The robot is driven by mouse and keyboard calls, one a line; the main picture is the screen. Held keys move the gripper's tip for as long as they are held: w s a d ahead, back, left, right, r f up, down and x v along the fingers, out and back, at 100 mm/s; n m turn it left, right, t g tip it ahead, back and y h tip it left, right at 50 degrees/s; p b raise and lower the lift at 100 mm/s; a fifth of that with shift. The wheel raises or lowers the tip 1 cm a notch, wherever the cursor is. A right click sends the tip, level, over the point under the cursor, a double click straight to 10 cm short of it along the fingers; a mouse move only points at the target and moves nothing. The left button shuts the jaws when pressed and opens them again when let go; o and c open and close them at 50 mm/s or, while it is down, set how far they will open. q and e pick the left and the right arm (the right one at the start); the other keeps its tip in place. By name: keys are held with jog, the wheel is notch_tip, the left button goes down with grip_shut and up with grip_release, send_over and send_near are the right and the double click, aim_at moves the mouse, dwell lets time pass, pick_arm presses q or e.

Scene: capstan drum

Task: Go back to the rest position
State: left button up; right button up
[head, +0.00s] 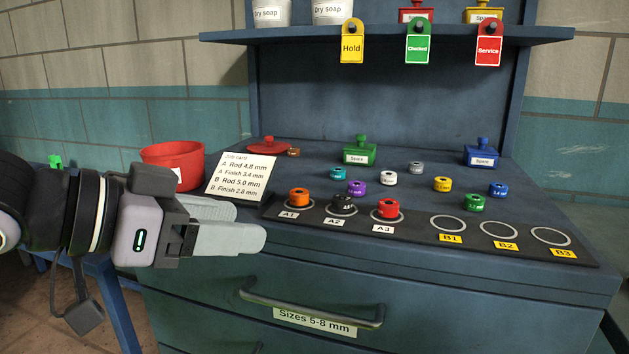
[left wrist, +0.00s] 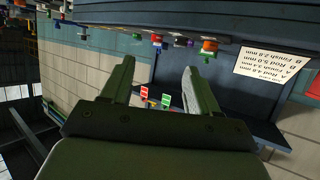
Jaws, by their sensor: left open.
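My left gripper (head: 246,224) comes in from the left, its grey fingers apart and empty. It is in front of the bench's left front corner, near the job card (head: 236,172). In the left wrist view the same gripper (left wrist: 158,68) shows its two fingers with a clear gap and nothing held between them. My right gripper is in neither view.
On the black strip (head: 400,226), orange (head: 299,197), black (head: 344,200) and red (head: 388,208) spools stand at A1 to A3; B1 to B3 are empty. Several loose spools lie behind. A red bowl (head: 172,160) stands left; a drawer handle (head: 312,312) juts out below.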

pick_arm(q)
jog(key=s+d+f+n+g+h, duration=0.3)
jog(key=s+d+n+g+h, duration=0.35)
jog(key=n, duration=0.45)
jog(key=w+a+f+m+t+y, duration=0.45)
jog(key=f+m+t, duration=0.35)
jog(key=m, duration=0.4)
jog(key=w+a+f+m+t+y, duration=0.35)
jog(key=a+f+m+t, duration=0.25)
jog(key=f+m+t, duration=0.45)
jog(key=s+a+f+n+g+y, duration=0.3)
jog(key=s+f+n+g, duration=0.25)
jog(key=f+n, duration=0.5)
jog(key=s+a+f+n+g+y, duration=0.35)
jog(key=s+f+n, duration=0.4)
jog(key=f, duration=0.65)
notch_tip(320, 180, up, 11)
jog(key=s+a+n+g+p, duration=0.1)
jog(key=s+p, duration=0.1)
jog(key=p, duration=1.2)
jog(key=shift+y, duration=0.3)
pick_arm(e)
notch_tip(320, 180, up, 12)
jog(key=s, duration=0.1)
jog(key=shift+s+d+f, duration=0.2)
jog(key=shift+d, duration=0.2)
